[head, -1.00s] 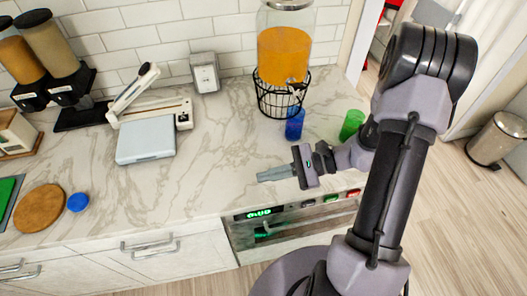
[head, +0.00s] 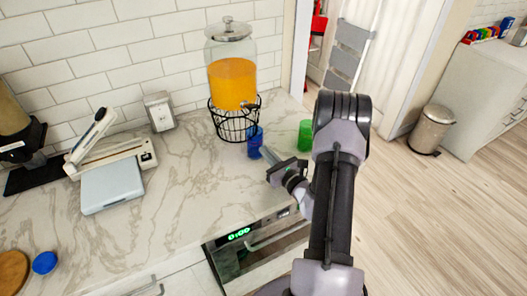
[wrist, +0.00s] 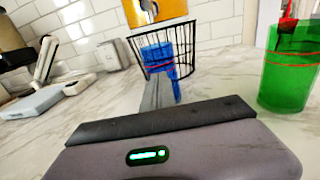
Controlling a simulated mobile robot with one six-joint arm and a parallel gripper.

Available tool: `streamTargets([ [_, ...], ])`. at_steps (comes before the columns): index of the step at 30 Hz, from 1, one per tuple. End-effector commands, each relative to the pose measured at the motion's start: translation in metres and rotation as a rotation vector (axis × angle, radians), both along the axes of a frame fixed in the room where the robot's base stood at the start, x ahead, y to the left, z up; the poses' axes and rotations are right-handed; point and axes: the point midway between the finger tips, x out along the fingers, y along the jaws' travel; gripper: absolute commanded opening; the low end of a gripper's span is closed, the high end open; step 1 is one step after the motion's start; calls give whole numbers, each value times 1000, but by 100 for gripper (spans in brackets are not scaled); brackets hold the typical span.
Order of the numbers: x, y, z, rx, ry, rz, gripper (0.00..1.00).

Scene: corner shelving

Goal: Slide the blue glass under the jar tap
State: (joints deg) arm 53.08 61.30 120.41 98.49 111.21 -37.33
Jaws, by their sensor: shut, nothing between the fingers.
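The blue glass (head: 255,142) stands upright on the marble counter, in front of the black wire stand (head: 236,124). The jar (head: 232,80) of orange liquid sits on that stand, and its tap (head: 248,104) sticks out above and slightly left of the glass in the head view. My gripper (head: 266,151) is shut and empty, low over the counter, with its tips at the near side of the glass. In the wrist view the closed fingers (wrist: 158,95) point at the blue glass (wrist: 158,58) and overlap its lower part. I cannot tell whether they touch it.
A green glass (head: 305,135) stands to the right of the blue one; it is large in the wrist view (wrist: 288,80). A scale (head: 112,186) and a white outlet box (head: 159,111) are to the left. The counter between scale and stand is clear.

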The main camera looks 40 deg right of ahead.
Motion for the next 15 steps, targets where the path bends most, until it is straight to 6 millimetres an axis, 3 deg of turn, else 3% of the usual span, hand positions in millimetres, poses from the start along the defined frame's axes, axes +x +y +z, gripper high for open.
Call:
streamTargets([
  [6,16,-2,0,-1,0,1,0],
  [15,17,-2,0,0,0,1,0],
])
